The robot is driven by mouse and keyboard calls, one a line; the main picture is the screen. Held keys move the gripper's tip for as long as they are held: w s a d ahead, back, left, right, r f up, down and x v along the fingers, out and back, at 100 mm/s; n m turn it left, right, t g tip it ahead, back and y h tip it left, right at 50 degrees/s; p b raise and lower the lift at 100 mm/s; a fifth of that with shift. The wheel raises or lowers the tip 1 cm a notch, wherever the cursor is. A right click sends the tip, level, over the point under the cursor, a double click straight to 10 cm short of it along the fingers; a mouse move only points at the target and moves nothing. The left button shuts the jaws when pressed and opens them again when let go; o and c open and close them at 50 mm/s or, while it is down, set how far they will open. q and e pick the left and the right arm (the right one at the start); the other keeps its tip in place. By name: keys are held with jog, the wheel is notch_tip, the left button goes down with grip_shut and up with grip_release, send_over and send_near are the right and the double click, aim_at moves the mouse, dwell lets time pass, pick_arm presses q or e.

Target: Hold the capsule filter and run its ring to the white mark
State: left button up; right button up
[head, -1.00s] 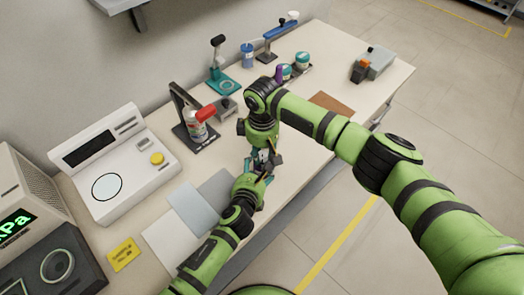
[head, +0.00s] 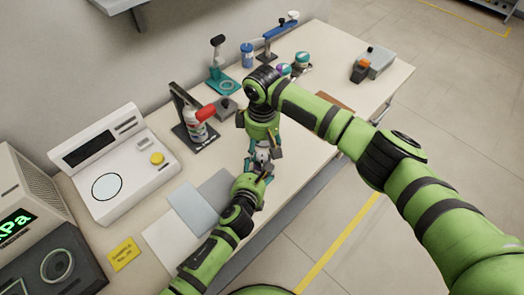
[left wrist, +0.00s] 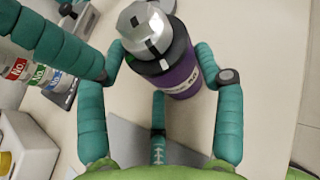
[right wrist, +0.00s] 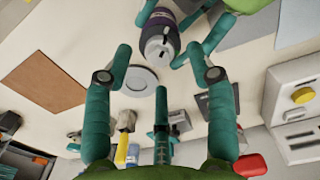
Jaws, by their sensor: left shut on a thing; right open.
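The capsule filter (left wrist: 178,68) has a purple body with a lettered light band, a dark collar (left wrist: 168,58) and a faceted whitish top (left wrist: 146,30) with dark marks. My left gripper (left wrist: 160,54) is shut on it, with a finger on each side. A small pale patch shows near the collar; I cannot tell whether it is the white mark. In the right wrist view the filter's whitish end (right wrist: 158,42) points toward my right gripper (right wrist: 158,50), which is open, its fingertips spread on either side. Contact is unclear. In the head view the arms hide most of the filter (head: 262,155).
A stand with a red-topped can (head: 196,128) is left of the grippers. A white instrument with a yellow button (head: 157,158) stands farther left. Grey sheets (head: 187,207) lie near the left arm. A teal stand (head: 222,84) and blue bottle (head: 247,55) are at the back.

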aim_at(262, 154)
pick_arm(q)
jog(key=shift+s+a+f, duration=0.15)
jog(key=shift+f, duration=0.2)
jog(key=o, duration=1.8)
jog(key=shift+c, duration=0.2)
pick_arm(e)
notch_tip(262, 154, up, 9)
pick_arm(q)
jog(key=shift+r, duration=0.2)
pick_arm(e)
jog(key=shift+s, duration=0.1)
pick_arm(q)
jog(key=v, duration=1.1)
jog(key=shift+s+r, duration=0.2)
jog(key=shift+s, duration=0.2)
